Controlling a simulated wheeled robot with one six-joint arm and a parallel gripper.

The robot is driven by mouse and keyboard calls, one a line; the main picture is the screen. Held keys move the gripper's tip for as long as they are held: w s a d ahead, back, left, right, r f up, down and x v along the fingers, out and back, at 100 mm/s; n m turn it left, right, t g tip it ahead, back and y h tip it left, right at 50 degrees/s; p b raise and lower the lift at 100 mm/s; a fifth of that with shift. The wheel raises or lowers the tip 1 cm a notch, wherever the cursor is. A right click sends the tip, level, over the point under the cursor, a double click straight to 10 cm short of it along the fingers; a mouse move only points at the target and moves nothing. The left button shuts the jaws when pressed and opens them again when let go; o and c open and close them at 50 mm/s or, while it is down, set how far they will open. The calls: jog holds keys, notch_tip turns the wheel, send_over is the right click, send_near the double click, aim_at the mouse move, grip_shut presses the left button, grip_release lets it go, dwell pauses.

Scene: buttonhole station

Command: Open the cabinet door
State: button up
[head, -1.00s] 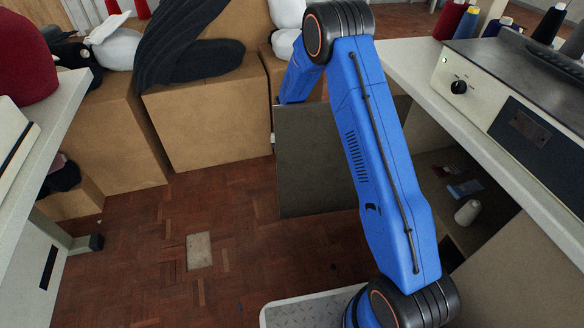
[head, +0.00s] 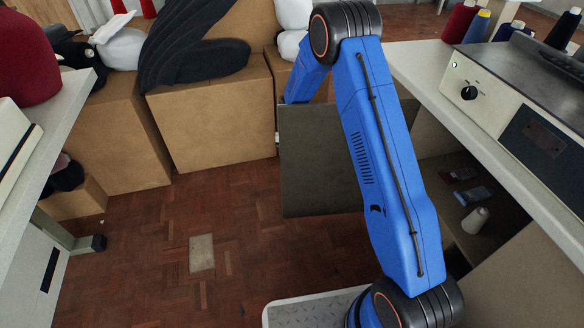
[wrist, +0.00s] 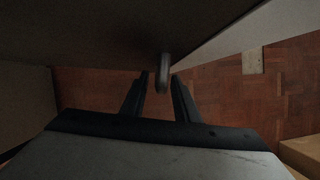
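The cabinet door (head: 318,170), a dark grey panel, stands swung out from the cabinet under the right-hand worktop. The cabinet's inside (head: 440,172) shows to the right of my arm. My gripper is hidden in the head view, behind the door and my blue arm. In the wrist view my gripper (wrist: 160,76) has its two dark fingers apart. A grey curved handle (wrist: 163,72) lies between the fingertips, with a gap beside the left finger. I cannot tell if the right finger touches it. The dark door panel (wrist: 100,35) fills the top of the wrist view.
A pale cone of thread (head: 475,220) and small packets (head: 472,195) lie inside the cabinet. Cardboard boxes (head: 210,115) with dark and white textiles line the back. A table (head: 50,135) stands at left. The parquet floor (head: 150,255) between is mostly clear.

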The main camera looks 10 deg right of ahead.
jog(key=shift+r, duration=0.1)
jog(key=a+v, duration=0.1)
jog(key=v, duration=1.6)
jog(key=shift+d, duration=0.45)
jog(key=shift+w+r, duration=0.1)
jog(key=shift+w, duration=0.05)
